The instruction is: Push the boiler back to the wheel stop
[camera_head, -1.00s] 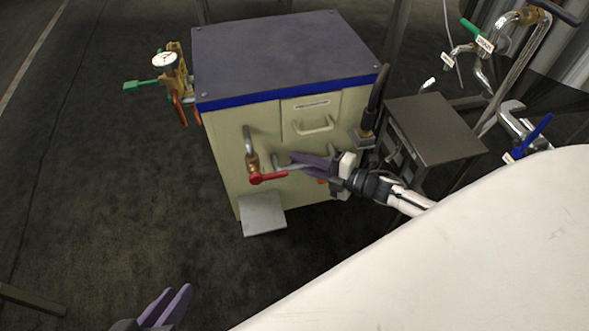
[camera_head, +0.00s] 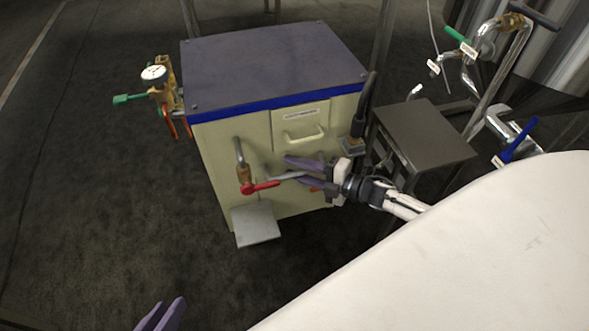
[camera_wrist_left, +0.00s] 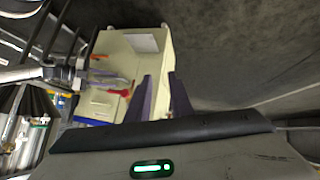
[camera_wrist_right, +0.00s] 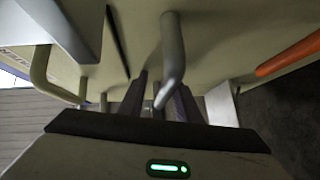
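The boiler (camera_head: 235,160) is a cream cabinet with a dark top and a blue rim, standing upright on the floor in the head view. It also shows in the left wrist view (camera_wrist_left: 125,50). My right gripper (camera_head: 287,169) is at its front, below the drawer handle. In the right wrist view a grey bar (camera_wrist_right: 172,50) reaches down between its fingers (camera_wrist_right: 160,100), which stand apart. I cannot tell whether they touch the bar. My left gripper (camera_head: 160,314) is open and empty at the bottom edge of the head view, away from the boiler. I cannot make out the wheel stop.
A red-handled valve (camera_head: 258,187) and a grey plate (camera_head: 256,223) stick out of the boiler's front. A gauge with valves (camera_head: 160,85) is on its left side. A small dark table (camera_head: 424,131) stands close on the right. Floor at left is clear.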

